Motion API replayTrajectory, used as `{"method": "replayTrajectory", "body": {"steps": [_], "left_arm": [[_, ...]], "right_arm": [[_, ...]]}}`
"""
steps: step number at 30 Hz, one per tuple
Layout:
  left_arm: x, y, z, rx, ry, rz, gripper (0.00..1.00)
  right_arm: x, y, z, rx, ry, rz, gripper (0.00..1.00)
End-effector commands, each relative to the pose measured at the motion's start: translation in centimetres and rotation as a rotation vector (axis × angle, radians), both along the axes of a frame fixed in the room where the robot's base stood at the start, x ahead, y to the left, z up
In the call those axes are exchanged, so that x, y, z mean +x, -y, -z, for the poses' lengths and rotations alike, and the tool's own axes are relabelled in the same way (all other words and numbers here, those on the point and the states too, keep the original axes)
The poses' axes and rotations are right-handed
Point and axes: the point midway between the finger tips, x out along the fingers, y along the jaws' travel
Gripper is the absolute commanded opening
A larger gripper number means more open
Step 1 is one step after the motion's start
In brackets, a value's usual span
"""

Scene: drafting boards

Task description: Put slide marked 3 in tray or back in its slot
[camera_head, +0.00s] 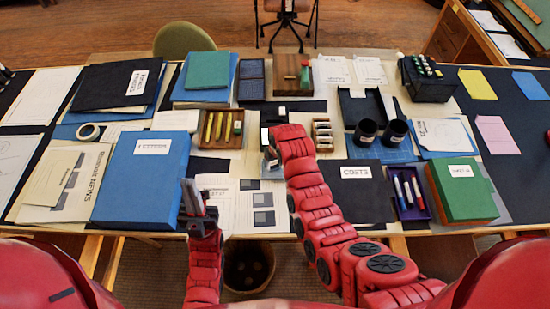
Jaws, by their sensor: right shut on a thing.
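My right gripper (270,155) is shut at the table's middle. A small piece with a white face, which looks like a slide (264,136), shows at its tips; no number is readable. A small wooden rack (322,133) with several pale slides stands just to the right of this gripper. A wooden tray (240,143) holding yellow sticks and a green piece lies to its left. I cannot tell which holder is the slide's tray. My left gripper (193,200) is over the table's front edge by the blue box, with nothing visible in it; its finger gap is unclear.
A large blue box (143,180) lies at front left. Two dark cups (380,132), a purple tray of markers (411,194) and a green box (463,190) stand to the right. A wooden block holder (290,75) is at the back. Printed sheets (235,212) lie between my arms.

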Motion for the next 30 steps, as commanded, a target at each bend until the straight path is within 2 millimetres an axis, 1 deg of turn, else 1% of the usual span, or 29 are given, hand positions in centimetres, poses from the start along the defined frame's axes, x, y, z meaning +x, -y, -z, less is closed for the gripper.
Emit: {"method": "replayTrajectory", "body": {"steps": [7,8,12,13,20,23,24,29,30], "left_arm": [[0.0,0.0,0.4,0.0,0.0,0.0,0.0],[0.0,0.0,0.4,0.0,0.0,0.0,0.0],[0.0,0.0,0.3,0.0,0.0,0.0,0.0],[0.0,0.0,0.3,0.0,0.0,0.0,0.0],[0.0,0.0,0.3,0.0,0.0,0.0,0.0],[0.0,0.0,-0.1,0.0,0.0,0.0,0.0],[0.0,0.0,0.2,0.0,0.0,0.0,0.0],[0.0,0.0,0.8,0.0,0.0,0.0,0.0],[0.0,0.0,1.0,0.0,0.0,0.0,0.0]], "right_arm": [[0.0,0.0,0.4,-0.001,0.001,0.0,0.06],[0.0,0.0,0.4,0.0,0.001,0.0,0.67],[0.0,0.0,0.2,0.0,0.001,0.0,0.92],[0.0,0.0,0.2,0.0,0.002,0.0,0.95],[0.0,0.0,0.2,0.0,0.002,0.0,0.95],[0.1,0.0,-0.2,0.0,0.002,0.0,0.95],[0.1,0.0,-0.2,0.001,0.004,0.0,0.95],[-0.3,0.1,-1.4,0.001,0.004,0.0,0.95],[-0.4,0.1,-1.9,0.001,0.007,0.0,0.95]]}}
